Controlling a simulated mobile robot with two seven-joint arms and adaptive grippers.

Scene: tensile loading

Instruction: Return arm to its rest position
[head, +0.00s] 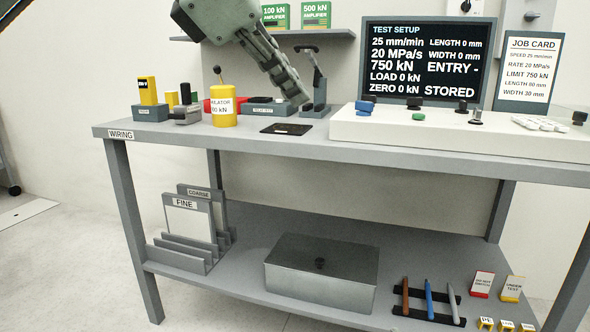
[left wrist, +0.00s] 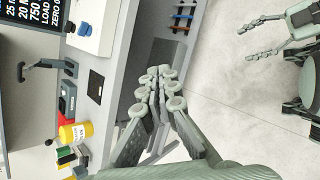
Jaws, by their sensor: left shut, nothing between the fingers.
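My left gripper (head: 292,96) reaches in from the top of the head view, over the wiring bench (head: 390,146). Its grey fingers point down and to the right, above the bench top near a small stand with a lever (head: 316,85). In the left wrist view its fingers (left wrist: 160,88) lie close together, shut and empty. My right gripper (left wrist: 262,36) shows at the upper right of the left wrist view, its two fingers apart with nothing between them. It is out of the head view.
A yellow cylinder (head: 223,112), a black plate (head: 286,129) and a white console (head: 460,131) stand on the bench. A test screen (head: 425,85) and job card (head: 530,85) stand behind. The lower shelf holds a metal box (head: 320,280). Floor before the bench looks clear.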

